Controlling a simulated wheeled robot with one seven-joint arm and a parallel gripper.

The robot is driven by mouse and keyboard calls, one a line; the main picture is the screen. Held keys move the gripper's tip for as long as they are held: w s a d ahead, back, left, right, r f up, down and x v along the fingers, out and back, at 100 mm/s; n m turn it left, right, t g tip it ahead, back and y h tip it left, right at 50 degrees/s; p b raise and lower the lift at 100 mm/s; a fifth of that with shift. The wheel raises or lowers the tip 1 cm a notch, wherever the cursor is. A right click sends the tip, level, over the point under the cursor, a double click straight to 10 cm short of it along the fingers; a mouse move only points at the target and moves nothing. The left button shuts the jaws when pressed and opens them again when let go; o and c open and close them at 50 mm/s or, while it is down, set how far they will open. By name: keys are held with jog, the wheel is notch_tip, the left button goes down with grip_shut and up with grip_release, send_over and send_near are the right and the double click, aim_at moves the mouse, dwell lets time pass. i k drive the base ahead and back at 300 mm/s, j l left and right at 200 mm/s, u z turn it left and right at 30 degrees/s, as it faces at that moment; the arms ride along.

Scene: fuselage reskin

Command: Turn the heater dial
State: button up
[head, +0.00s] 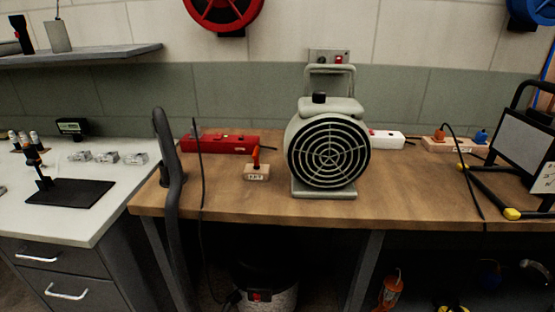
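The grey-green fan heater (329,150) stands upright on the wooden workbench (420,190), right of the picture's middle. Its round black grille faces me and a carry handle rises at its back. A black dial (319,98) sits on top of the housing, toward the front left. Its markings are too small to read. My gripper is not in view.
A red power strip (220,143) and an orange-handled item (256,168) lie left of the heater; a white strip (386,139) lies right. A dark upright hose (172,150) stands at the bench's left front. A work lamp (524,150) stands far right. The bench front before the heater is clear.

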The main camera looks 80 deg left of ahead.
aim_at(318, 96)
jog(key=u, duration=3.25)
